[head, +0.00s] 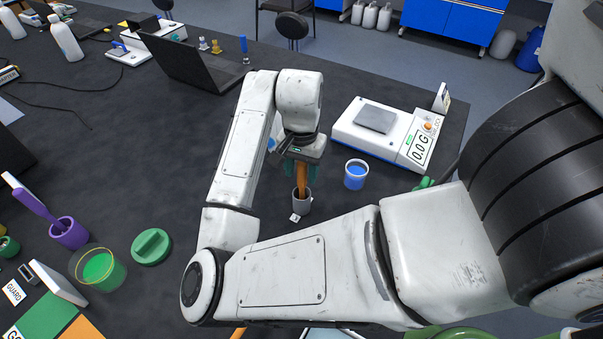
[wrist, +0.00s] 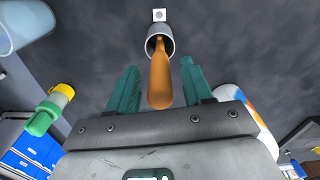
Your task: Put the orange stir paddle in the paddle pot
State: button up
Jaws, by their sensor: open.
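The orange stir paddle (head: 302,180) stands in a small grey pot (head: 301,205) with a white label on its front. In the wrist view the orange paddle (wrist: 160,85) runs into the mouth of the grey pot (wrist: 154,31); its lower end is hidden inside. My gripper (head: 303,163) is above the pot. In the wrist view the green fingers of my gripper (wrist: 158,75) are apart, one on each side of the paddle, with visible gaps between them and it.
A cup of blue liquid (head: 355,175) stands just right of the pot, and a scale (head: 378,132) is behind it. A purple pot (head: 70,233) with a purple paddle, a cup of green liquid (head: 98,267) and a green lid (head: 151,246) are at left. The dark table between is clear.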

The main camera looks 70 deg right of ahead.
notch_tip(320, 180, up, 10)
jog(key=shift+r, duration=0.2)
dwell(0.8)
